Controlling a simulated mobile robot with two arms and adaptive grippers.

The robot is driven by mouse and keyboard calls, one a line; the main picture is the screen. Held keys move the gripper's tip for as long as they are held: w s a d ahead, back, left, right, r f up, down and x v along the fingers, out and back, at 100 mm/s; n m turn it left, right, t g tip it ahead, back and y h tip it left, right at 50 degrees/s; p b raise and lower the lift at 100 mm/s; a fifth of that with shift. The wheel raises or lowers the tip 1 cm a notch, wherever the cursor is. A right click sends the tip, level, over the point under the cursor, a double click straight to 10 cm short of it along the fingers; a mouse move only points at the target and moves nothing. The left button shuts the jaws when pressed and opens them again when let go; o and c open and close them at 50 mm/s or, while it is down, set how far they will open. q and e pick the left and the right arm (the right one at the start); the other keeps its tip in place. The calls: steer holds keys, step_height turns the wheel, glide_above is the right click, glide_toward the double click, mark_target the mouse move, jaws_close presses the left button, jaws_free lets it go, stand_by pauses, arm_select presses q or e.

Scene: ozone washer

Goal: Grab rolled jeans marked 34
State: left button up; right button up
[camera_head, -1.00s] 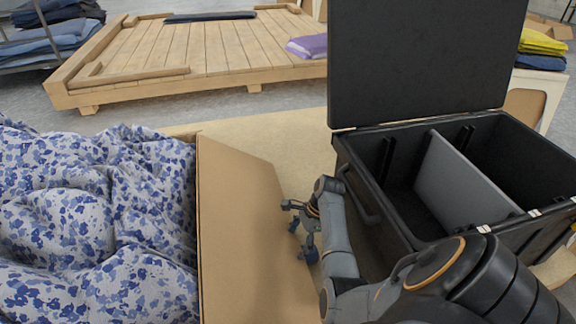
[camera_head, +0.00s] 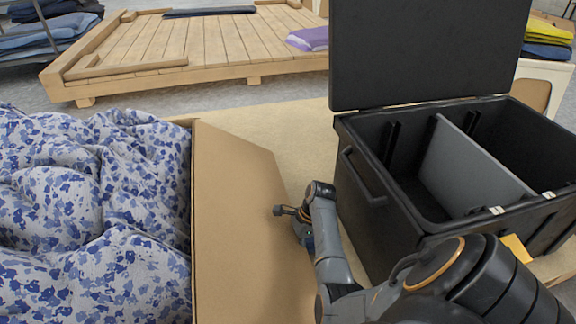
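No rolled jeans with a readable 34 mark show in the head view. My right gripper (camera_head: 296,222) hangs over the cardboard flap, left of the black box; its fingers are mostly hidden behind my own arm, so its opening does not show. My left gripper is not in view.
An open black box (camera_head: 368,225) with a grey divider (camera_head: 462,170) stands at the right, its lid (camera_head: 430,50) raised. A cardboard flap (camera_head: 235,220) borders the blue floral fabric (camera_head: 90,210) at the left. A wooden pallet (camera_head: 220,45) lies behind, with purple folded cloth (camera_head: 308,38) on it.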

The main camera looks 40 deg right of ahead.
steer(key=c, duration=1.6)
steer(key=shift+o, duration=0.2)
steer(key=shift+r, duration=0.15)
